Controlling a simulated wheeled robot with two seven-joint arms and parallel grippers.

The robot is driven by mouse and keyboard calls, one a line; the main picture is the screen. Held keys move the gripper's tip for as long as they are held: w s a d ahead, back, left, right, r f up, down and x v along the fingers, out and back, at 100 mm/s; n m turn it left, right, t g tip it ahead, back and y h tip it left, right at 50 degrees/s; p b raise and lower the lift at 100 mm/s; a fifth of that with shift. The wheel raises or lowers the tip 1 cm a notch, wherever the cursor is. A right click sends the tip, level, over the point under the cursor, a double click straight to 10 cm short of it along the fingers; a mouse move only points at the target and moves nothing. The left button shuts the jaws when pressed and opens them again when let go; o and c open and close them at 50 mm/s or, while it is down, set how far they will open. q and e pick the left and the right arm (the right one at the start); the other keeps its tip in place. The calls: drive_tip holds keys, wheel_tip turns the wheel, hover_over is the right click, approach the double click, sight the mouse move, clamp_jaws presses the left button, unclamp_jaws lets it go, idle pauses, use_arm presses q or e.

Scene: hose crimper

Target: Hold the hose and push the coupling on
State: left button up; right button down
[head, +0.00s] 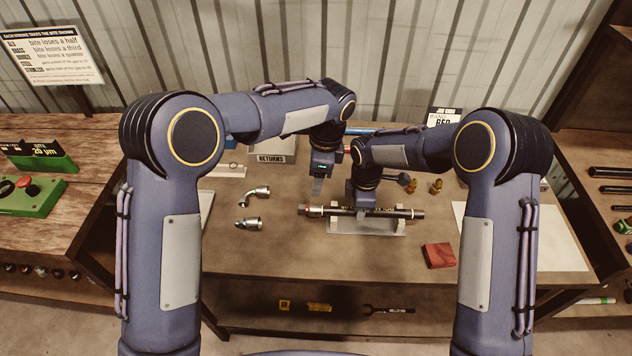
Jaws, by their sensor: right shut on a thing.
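The black hose (402,214) lies level across a pale cradle (395,227) in the middle of the bench. A silver coupling with a reddish end (312,211) is at the hose's left end. I cannot tell how far it sits on the hose. My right gripper (363,214) comes down from above and is shut on the middle of the hose, hiding part of it. My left gripper (317,190) points down behind the coupling in the picture, apart from it. Its finger gap does not show. A silver elbow fitting (257,193) and a straight silver fitting (248,224) lie to the left.
A returns box (271,158) stands at the back. Small brass pieces (436,186) and a red block (438,256) are on the right. A green control box with a red button (28,196) is on the left bench. The bench front is clear.

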idle(0.3)
drive_tip(key=c, duration=1.2)
unclamp_jaws()
drive_tip(key=shift+o, duration=0.2)
